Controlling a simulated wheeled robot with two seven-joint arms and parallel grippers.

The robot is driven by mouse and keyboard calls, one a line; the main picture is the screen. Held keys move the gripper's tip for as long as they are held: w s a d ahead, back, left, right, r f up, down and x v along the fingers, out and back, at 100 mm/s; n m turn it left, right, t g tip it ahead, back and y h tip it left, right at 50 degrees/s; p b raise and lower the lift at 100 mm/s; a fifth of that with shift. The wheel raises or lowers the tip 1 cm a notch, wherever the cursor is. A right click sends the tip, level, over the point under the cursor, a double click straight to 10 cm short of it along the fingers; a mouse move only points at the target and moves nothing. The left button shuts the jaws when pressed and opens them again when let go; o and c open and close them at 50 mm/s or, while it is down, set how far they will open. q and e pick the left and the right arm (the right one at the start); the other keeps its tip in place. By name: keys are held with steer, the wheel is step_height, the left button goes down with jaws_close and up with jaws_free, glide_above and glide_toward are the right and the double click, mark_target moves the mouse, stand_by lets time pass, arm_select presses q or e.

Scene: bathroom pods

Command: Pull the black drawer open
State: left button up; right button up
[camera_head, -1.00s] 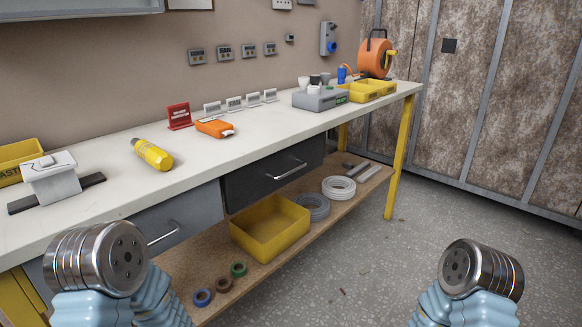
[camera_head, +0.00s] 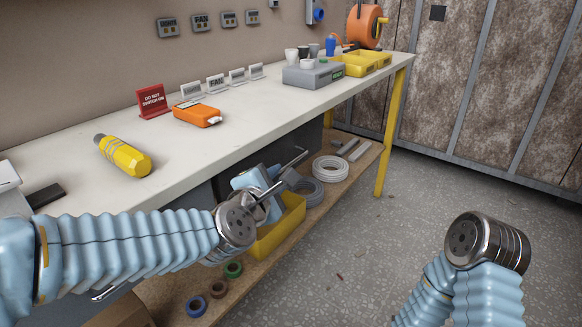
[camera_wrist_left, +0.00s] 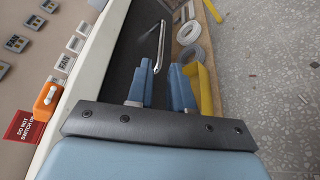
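The black drawer (camera_head: 308,139) under the workbench is partly hidden behind my left arm in the head view. In the left wrist view, its dark front (camera_wrist_left: 128,48) and silver bar handle (camera_wrist_left: 161,44) show clearly. The drawer looks shut. My left gripper (camera_head: 284,172) is in front of the drawer. In the left wrist view the two blue fingers of my left gripper (camera_wrist_left: 160,76) are apart and empty. The handle lies just ahead of them, its near end close to the gap; contact cannot be told. My right gripper is out of view; only part of that arm shows.
The white worktop (camera_head: 235,125) is above the drawer. Below, a yellow bin (camera_head: 277,236) and cable coils (camera_head: 331,168) sit on the wooden shelf.

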mark_target(289, 165)
arm_select(q)
steer(key=b+x, duration=0.3)
steer(key=x, duration=0.7)
steer(key=shift+w+f, duration=0.1)
steer(key=shift+f, duration=0.05)
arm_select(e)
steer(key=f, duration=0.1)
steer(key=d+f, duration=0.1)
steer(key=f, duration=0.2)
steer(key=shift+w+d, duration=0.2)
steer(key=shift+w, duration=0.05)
arm_select(q)
jaws_close()
